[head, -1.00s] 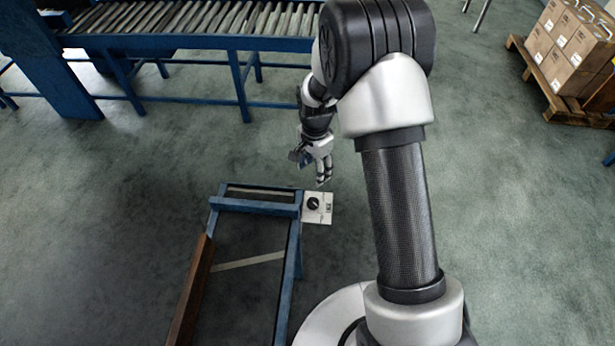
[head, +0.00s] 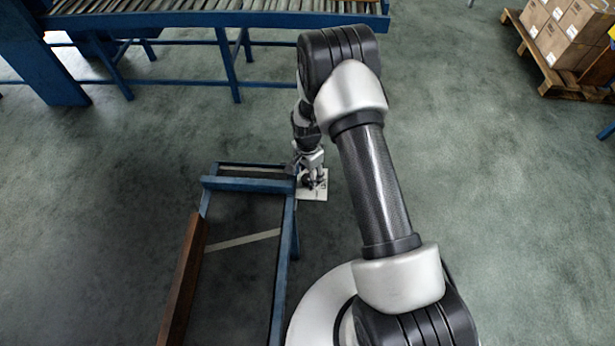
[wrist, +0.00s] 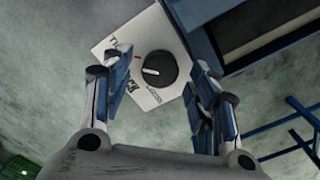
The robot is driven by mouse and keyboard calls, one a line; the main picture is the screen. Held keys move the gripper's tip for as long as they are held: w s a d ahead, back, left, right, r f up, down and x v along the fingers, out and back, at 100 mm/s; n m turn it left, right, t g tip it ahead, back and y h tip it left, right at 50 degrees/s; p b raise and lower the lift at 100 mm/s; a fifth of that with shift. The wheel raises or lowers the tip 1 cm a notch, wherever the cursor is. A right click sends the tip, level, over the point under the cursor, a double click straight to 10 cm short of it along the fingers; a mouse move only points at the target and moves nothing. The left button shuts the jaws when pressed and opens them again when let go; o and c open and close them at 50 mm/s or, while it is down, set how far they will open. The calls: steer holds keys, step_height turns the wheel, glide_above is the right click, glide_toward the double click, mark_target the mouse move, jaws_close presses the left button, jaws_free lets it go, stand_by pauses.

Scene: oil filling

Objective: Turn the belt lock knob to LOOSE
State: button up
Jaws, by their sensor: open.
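The belt lock knob (wrist: 160,69) is a round black dial with a white pointer line, set on a white plate (wrist: 111,40) with printed lettering and a small red mark. In the wrist view the pointer lies nearly level toward the left; the lettering is partly hidden and hard to read. My gripper (wrist: 160,85) is open, with one finger to each side of the knob in the picture. I cannot tell whether either finger touches it. In the head view my gripper (head: 312,180) is over the plate (head: 314,193) and covers much of the knob.
The plate sits at the right side of a blue frame (head: 250,185) with a brown side rail (head: 183,285). A blue roller conveyor (head: 220,20) stands behind. Boxes (head: 570,35) on a pallet are at the far right.

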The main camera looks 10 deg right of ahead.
steer(key=shift+f, duration=0.5)
steer(key=c, duration=1.1)
